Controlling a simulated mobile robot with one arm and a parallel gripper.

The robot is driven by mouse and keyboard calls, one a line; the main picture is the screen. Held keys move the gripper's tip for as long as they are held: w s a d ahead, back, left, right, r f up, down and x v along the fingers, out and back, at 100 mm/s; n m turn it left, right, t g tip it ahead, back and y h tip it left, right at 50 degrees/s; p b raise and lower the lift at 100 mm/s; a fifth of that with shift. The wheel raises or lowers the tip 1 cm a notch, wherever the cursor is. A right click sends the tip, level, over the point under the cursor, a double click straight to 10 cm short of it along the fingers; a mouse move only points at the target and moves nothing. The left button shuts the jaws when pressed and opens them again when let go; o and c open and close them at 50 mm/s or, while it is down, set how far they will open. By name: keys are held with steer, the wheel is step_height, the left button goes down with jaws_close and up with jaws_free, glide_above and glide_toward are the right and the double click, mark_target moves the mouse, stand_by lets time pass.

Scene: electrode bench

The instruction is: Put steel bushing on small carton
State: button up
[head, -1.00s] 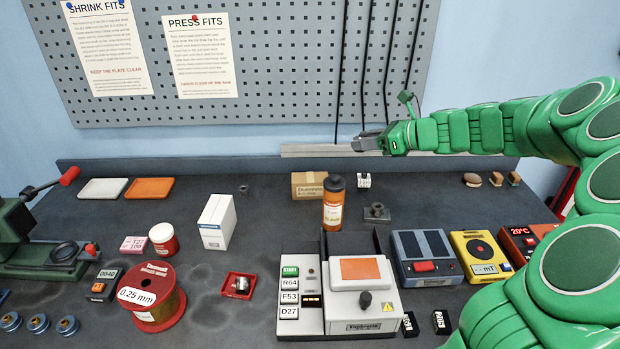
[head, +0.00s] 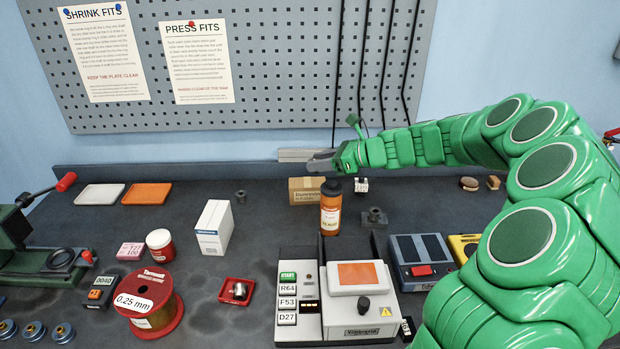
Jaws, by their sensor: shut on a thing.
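My gripper (head: 319,162) is in the air near the bench's back edge, above the carton in the head view. Its jaws are shut on a small grey piece, taken as the steel bushing. The piece hardly stands out from the grey jaws, so its shape is not clear. I cannot tell how high it is over the carton.
The orange bottle (head: 330,207) stands close in front of the carton. A small white block (head: 361,185) and a dark metal block (head: 374,217) are to its right. A small dark metal part (head: 241,196) and a white box (head: 214,228) stand to the left.

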mark_target(313, 183)
steer(key=w+f, duration=0.2)
steer(key=w, duration=0.1)
steer(key=w+a+f, duration=0.1)
steer(key=w+f, duration=0.2)
steer(key=w, duration=0.1)
steer(key=w+f, duration=0.2)
steer(key=w, duration=0.2)
steer(key=shift+a+f, duration=0.25)
steer(key=shift+a, duration=0.05)
steer(key=shift+w+a+f, duration=0.1)
steer(key=shift+w+f, duration=0.7)
steer(key=shift+f, duration=1.6)
steer(key=shift+f, duration=0.1)
steer(key=o, duration=1.1)
steer(key=shift+f, duration=0.1)
steer(key=shift+s+d+r, duration=0.1)
steer(key=shift+d+r, duration=0.15)
steer(key=v, duration=1.1)
steer(key=shift+s+d+r, duration=0.1)
steer(key=shift+s+d, duration=0.05)
